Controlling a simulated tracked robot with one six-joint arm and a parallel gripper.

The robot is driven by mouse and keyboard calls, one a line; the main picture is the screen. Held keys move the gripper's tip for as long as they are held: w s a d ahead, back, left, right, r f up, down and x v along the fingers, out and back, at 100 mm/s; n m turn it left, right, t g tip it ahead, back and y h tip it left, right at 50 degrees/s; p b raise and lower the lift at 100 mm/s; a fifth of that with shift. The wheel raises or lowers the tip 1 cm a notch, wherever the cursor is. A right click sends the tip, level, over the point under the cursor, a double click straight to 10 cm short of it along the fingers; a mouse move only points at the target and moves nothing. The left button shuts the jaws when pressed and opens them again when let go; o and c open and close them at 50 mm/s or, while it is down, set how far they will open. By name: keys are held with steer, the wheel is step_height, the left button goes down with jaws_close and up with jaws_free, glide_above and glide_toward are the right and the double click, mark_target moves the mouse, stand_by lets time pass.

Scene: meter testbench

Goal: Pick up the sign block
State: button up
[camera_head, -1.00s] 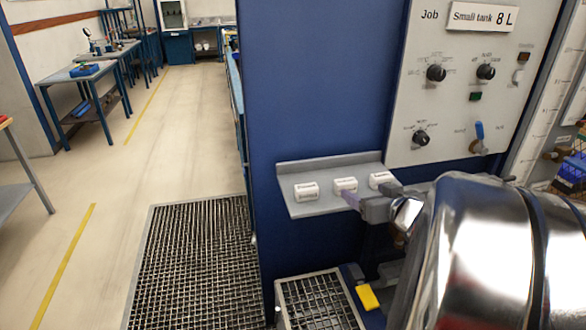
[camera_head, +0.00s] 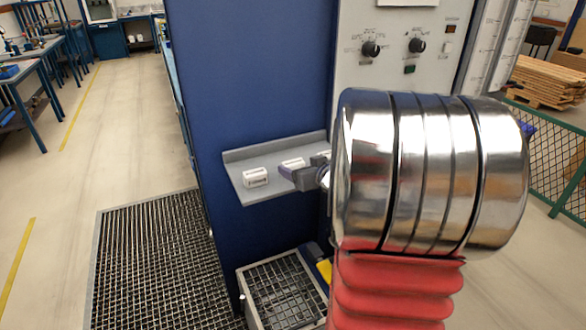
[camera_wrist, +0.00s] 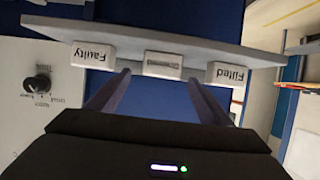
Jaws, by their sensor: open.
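Three small white sign blocks stand in a row on a grey ledge (camera_head: 237,159). In the head view these are the left block (camera_head: 255,177), the middle block (camera_head: 293,163) and a right block mostly hidden by my arm. The wrist view shows the "Faulty" block (camera_wrist: 93,56), the middle block (camera_wrist: 163,66) with a label too blurred to read, and a block that seems to read "Filled" (camera_wrist: 229,74). My gripper (camera_wrist: 158,78) is open and empty, its fingertips just short of the middle block, one towards each side of it. It also shows in the head view (camera_head: 290,173).
A blue cabinet (camera_head: 250,70) carries the ledge, with a white knob panel (camera_head: 390,75) to the right. Below are a small metal grate (camera_head: 283,290) and a yellow item (camera_head: 325,270).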

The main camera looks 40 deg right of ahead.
mark_target(295, 164)
steer(key=shift+x, duration=2.6)
steer(key=shift+a, duration=0.1)
steer(key=c, duration=1.1)
steer(key=shift+r, duration=0.1)
step_height(295, 164, up, 10)
steer(key=shift+f, duration=0.1)
